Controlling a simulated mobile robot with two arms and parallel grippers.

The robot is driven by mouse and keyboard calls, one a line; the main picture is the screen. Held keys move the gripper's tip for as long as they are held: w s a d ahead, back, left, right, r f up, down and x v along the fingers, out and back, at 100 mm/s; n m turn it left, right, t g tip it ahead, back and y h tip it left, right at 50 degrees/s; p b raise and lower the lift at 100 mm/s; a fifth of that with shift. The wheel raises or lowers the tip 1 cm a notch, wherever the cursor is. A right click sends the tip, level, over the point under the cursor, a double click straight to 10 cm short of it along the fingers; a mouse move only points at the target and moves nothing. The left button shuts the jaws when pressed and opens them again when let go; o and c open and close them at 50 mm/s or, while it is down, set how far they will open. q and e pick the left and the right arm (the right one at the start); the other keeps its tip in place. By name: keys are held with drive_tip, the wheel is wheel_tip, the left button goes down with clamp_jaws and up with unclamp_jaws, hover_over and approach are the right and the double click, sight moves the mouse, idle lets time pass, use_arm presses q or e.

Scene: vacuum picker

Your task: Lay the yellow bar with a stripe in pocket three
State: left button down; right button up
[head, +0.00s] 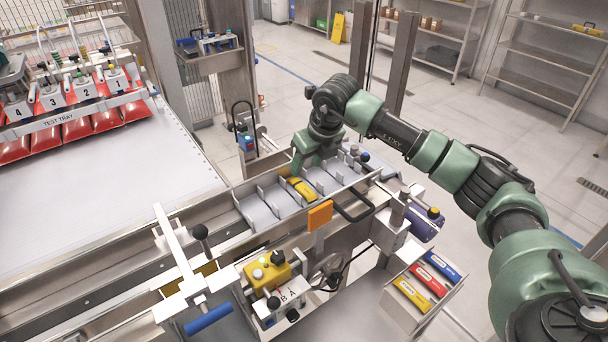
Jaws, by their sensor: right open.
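A yellow bar (301,188) with a dark mark on it lies in a middle pocket of the metal pocket rack (259,213). It looks like the third pocket from the left; I see no pocket numbers. My right gripper (297,174) is open just above and behind the bar's far end, and I cannot tell whether it touches the bar. The pockets to the left are empty. My arm partly hides the far pockets. Another yellow bar (412,295) lies in an open box at the lower right, beside a red bar (429,280) and a blue bar (443,266). My left gripper is out of view.
An orange plate (320,215) and a black handle (355,207) stand at the rack's near side. A yellow control box (267,272) sits in front.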

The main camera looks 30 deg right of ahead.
drive_tip(key=b+v, duration=0.1)
drive_tip(key=v, duration=0.6)
drive_tip(key=shift+r+b, duration=0.35)
drive_tip(key=shift+b, duration=0.05)
drive_tip(key=shift+s, duration=0.1)
